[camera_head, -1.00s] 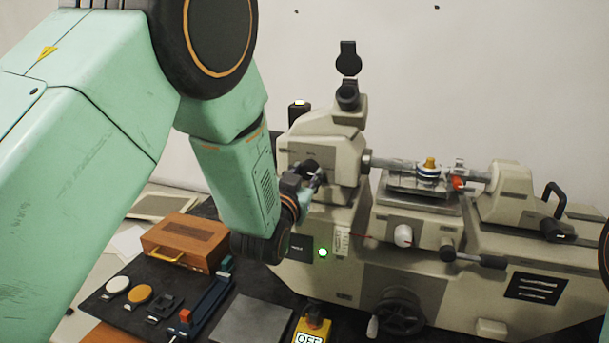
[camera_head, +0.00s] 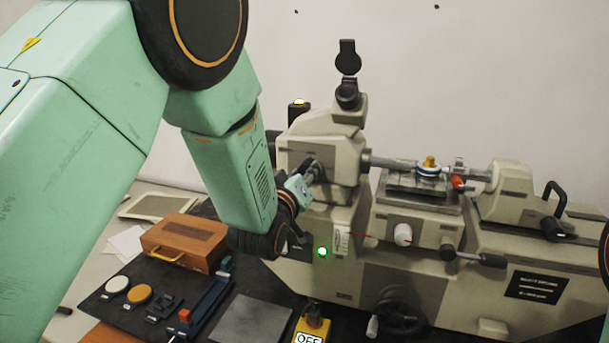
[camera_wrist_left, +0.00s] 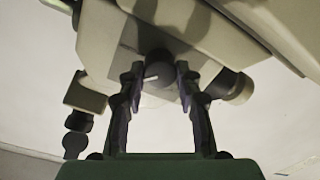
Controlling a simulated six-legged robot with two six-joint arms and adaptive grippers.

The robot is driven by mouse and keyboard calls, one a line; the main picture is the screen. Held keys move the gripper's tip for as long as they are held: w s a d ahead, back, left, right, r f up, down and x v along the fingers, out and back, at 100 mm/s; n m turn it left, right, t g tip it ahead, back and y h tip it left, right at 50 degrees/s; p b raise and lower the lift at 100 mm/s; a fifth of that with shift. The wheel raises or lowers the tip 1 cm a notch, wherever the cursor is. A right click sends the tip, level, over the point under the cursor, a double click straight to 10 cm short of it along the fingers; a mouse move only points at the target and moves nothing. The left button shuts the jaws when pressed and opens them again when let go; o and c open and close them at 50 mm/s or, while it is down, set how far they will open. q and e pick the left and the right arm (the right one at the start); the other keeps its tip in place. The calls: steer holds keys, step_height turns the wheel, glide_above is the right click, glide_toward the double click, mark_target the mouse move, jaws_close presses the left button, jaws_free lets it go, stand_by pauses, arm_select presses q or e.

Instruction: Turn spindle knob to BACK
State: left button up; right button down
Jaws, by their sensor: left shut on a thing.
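The spindle knob (camera_wrist_left: 157,72) is dark and round with a short white mark. It sits on the grey-beige headstock (camera_head: 327,148) of the machine. In the left wrist view it lies between the two fingertips, and the white mark runs roughly sideways, left of the knob's middle. My left gripper (camera_head: 316,172) reaches the headstock's front face from the left. In the head view the gripper mostly hides the knob. No BACK label is readable. My right gripper is not in view.
A green light (camera_head: 322,252) glows below the headstock. A spindle (camera_head: 392,162) and a carriage with a blue-white ring stack (camera_head: 428,171) are at right. A wooden box (camera_head: 185,243), small discs (camera_head: 138,295) and a yellow OFF switch (camera_head: 313,325) lie in front.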

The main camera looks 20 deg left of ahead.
arm_select(q)
steer(key=n, duration=0.5)
steer(key=shift+w+a+r+n, duration=0.1)
steer(key=shift+a+r+n, duration=0.05)
steer(key=shift+r+n, duration=0.15)
steer(key=shift+n, duration=2.1)
steer(key=shift+f, duration=0.1)
steer(key=o, duration=1.2)
steer(key=shift+a, duration=0.15)
steer(key=shift+c, duration=0.2)
steer(key=shift+f, duration=0.1)
steer(key=shift+d, duration=0.2)
